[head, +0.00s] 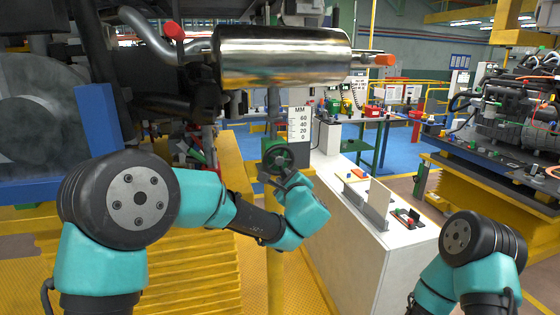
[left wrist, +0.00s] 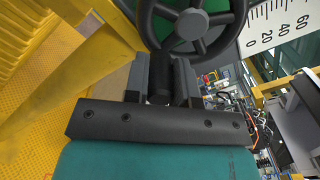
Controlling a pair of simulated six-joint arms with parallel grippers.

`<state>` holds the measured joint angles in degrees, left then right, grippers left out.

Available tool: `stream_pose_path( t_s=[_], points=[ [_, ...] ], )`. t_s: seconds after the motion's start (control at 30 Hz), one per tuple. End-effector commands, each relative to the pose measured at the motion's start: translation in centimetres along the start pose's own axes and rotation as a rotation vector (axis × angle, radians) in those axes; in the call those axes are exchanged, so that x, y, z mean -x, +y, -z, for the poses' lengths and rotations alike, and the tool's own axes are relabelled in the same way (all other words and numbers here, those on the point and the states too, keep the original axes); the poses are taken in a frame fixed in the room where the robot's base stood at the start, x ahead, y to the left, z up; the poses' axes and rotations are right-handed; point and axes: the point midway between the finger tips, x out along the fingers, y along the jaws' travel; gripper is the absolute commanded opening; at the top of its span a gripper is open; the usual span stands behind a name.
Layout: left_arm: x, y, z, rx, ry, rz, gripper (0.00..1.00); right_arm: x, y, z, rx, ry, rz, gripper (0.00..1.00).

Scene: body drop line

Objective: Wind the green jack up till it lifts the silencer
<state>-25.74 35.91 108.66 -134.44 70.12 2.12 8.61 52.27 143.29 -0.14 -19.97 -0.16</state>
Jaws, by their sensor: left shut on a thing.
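The silencer (head: 285,55) is a shiny metal cylinder lying level across the top of the head view. Below it stands the green jack (head: 268,146), with its post (head: 273,103) rising toward the silencer's underside; I cannot tell whether they touch. The jack's dark handwheel (head: 279,157) faces me and shows large in the left wrist view (left wrist: 196,22). My left gripper (head: 287,181) is at the wheel's lower rim. In the left wrist view its jaws (left wrist: 160,78) are shut on the wheel's dark handle (left wrist: 159,88). My right gripper is out of view.
A white scale (head: 299,125) marked in MM stands right of the jack. A white bench (head: 350,235) with a grey upright plate and small tools is to the right. A yellow stepped structure (head: 190,255) lies behind my left arm. An engine (head: 520,105) rests on a stand at far right.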

Motion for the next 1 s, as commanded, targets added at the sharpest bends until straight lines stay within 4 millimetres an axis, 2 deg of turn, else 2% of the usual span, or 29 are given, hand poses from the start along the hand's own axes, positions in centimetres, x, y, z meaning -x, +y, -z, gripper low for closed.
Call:
stream_pose_path(
  t_s=[0.5,0.83,1.0],
  points=[
    [-0.1,1.6,-2.2,0.003,-0.008,-0.002,0.00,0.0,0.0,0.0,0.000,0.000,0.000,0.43],
    [-0.1,1.6,-2.3,0.003,-0.006,0.000,0.00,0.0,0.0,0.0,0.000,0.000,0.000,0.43],
    [-0.1,1.7,-3.4,0.004,-0.008,0.001,0.00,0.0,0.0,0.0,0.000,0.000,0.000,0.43]
  ],
)
